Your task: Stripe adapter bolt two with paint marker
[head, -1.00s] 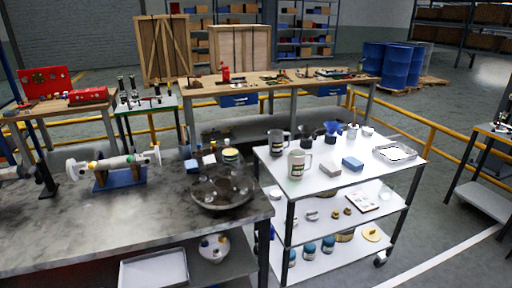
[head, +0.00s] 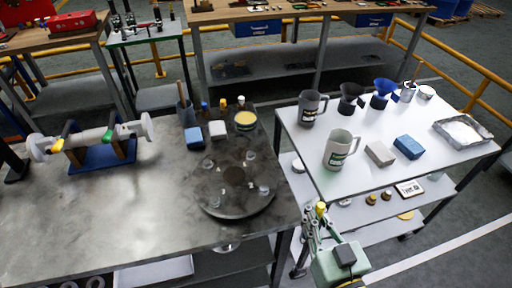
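A dark round plate (head: 235,176) with several small pale bolt-like pieces around it lies on the grey bench; I cannot tell which is bolt two. My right gripper (head: 316,219) is at the lower middle, over the gap between bench and cart. A small yellow piece shows at its tips; I cannot tell whether it is held. My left gripper is out of view.
A white cart (head: 319,182) at the right holds a white jug (head: 339,149), a dark jug (head: 311,108), funnels, a grey block, a blue block (head: 408,147) and a tray (head: 463,131). A yellow tin (head: 244,121) stands behind the plate. The bench front left is clear.

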